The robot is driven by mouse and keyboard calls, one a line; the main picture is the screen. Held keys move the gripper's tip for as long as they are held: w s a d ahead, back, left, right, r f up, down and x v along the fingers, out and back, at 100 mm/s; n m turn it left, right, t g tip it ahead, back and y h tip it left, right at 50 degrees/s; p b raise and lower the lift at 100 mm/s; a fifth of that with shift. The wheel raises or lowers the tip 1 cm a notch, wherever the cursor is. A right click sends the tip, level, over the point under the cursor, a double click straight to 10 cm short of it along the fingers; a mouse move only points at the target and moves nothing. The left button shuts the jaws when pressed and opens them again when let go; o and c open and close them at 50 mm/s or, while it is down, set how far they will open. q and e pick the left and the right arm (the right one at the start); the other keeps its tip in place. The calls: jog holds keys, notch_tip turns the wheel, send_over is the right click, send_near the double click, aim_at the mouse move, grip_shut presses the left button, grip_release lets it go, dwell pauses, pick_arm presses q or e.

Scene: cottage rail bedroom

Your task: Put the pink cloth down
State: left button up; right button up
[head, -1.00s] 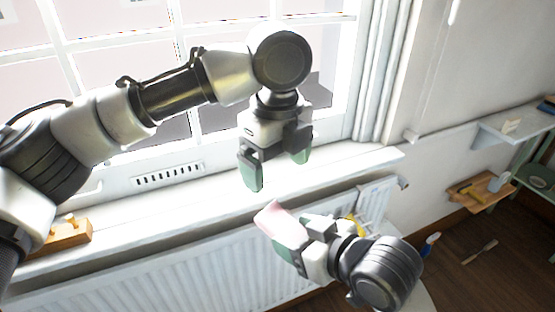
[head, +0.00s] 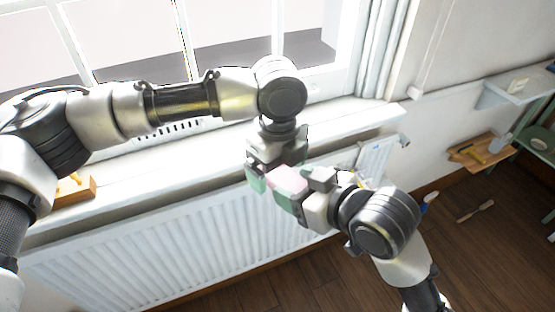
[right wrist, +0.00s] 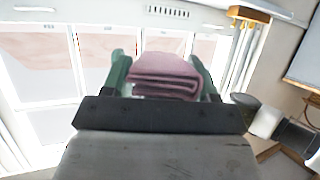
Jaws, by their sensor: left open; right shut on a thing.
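The pink cloth (head: 287,179) is a small folded pad in front of the window sill in the head view. My right gripper (head: 290,188) is shut on it. In the right wrist view the cloth (right wrist: 165,75) shows its folded layers between the two green fingertips. My left gripper (head: 268,172) is open and points down right at the cloth from above. One of its green fingertips shows left of the cloth; the other is largely hidden. I cannot tell whether the left fingers touch the cloth.
The white window sill (head: 215,163) runs behind the grippers, with a wooden block (head: 76,190) at its left end. A white radiator (head: 170,245) hangs below. At the right are a wooden shelf (head: 482,153) and a brush-like tool (head: 476,210) on the floor.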

pick_arm(q)
jog(key=c, duration=0.9)
jog(key=shift+c, duration=0.5)
pick_arm(e)
jog(key=o, duration=1)
